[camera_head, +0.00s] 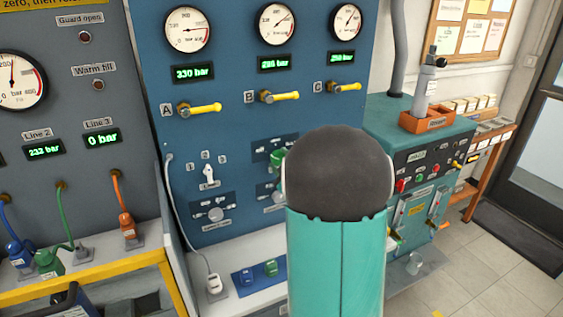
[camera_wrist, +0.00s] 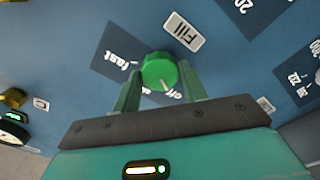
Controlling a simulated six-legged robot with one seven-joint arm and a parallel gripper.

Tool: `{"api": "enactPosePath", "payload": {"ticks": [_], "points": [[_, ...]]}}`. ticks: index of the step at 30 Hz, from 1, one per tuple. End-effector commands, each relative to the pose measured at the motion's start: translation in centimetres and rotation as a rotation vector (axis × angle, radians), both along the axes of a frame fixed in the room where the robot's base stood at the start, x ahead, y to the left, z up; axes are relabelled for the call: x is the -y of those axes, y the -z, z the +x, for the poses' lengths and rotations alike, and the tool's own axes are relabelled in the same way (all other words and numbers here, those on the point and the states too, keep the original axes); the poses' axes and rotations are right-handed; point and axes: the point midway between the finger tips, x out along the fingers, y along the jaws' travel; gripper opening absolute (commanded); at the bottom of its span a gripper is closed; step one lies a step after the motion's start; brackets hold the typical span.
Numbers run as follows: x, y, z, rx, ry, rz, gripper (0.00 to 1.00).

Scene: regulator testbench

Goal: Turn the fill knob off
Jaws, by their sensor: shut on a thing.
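The green fill knob (camera_wrist: 158,70) sits on a dark plate (camera_wrist: 105,45) on the blue panel, beside the "Fill" label (camera_wrist: 183,31). In the wrist view, "fast" is printed to its left and "off" just below it. The knob's white mark is on its lower side, near "off". My gripper (camera_wrist: 161,82) is shut on the knob, one finger on each side. In the head view, the knob (camera_head: 277,160) shows only in part; my arm hides the rest and my gripper.
Yellow valve handles A (camera_head: 205,108), B (camera_head: 284,97) and C (camera_head: 348,87) are above. A white selector (camera_head: 209,174) is left of the knob. A white shelf (camera_head: 225,271) juts out below. A teal bench (camera_head: 420,125) stands at right, with open floor in front.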

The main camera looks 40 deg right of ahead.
Motion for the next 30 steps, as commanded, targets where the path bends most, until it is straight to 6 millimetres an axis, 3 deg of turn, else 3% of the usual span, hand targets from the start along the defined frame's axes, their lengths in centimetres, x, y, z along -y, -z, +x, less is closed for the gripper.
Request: {"api": "enactPosePath", "payload": {"ticks": [11,12,15,25,30], "points": [[0.0,0.0,0.0,-0.002,0.000,-0.008,0.20],[0.0,0.0,0.0,-0.002,0.000,-0.008,0.45],[0.0,0.0,0.0,-0.002,0.000,-0.007,0.64],[0.0,0.0,-0.2,-0.002,0.000,-0.006,0.65],[-0.5,-0.1,-1.9,-0.003,0.001,-0.007,0.65]]}}
